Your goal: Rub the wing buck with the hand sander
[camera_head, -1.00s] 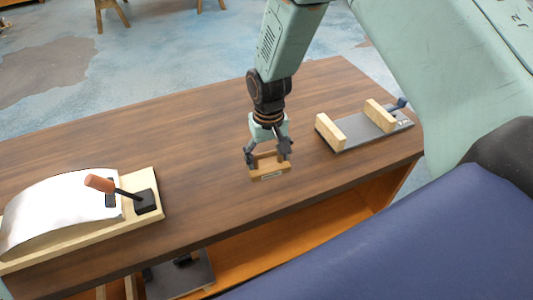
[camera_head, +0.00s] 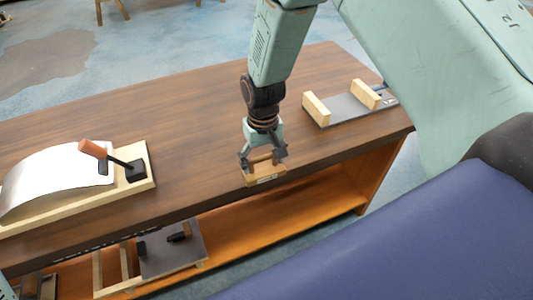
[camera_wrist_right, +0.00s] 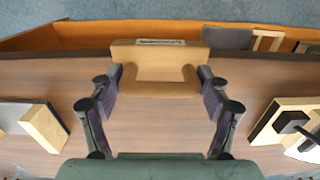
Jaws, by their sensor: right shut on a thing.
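My right gripper (camera_head: 263,158) is shut on the hand sander (camera_head: 265,174), a small wooden block with a handle and a label. It holds the sander at the table's front edge; a gap beneath it is hard to judge. In the right wrist view, the fingers (camera_wrist_right: 160,88) grip the sander (camera_wrist_right: 158,68) from both sides. The wing buck (camera_head: 60,177), a pale curved sheet on a light wooden base, lies at the left of the table, well apart from the sander. A toggle clamp (camera_head: 137,171) with an orange handle (camera_head: 92,149) stands at its right end. My left gripper is out of view.
A grey plate with two wooden blocks (camera_head: 316,109) lies at the table's right end. A lower shelf (camera_head: 320,194) holds a grey board (camera_head: 175,255) and wooden frames.

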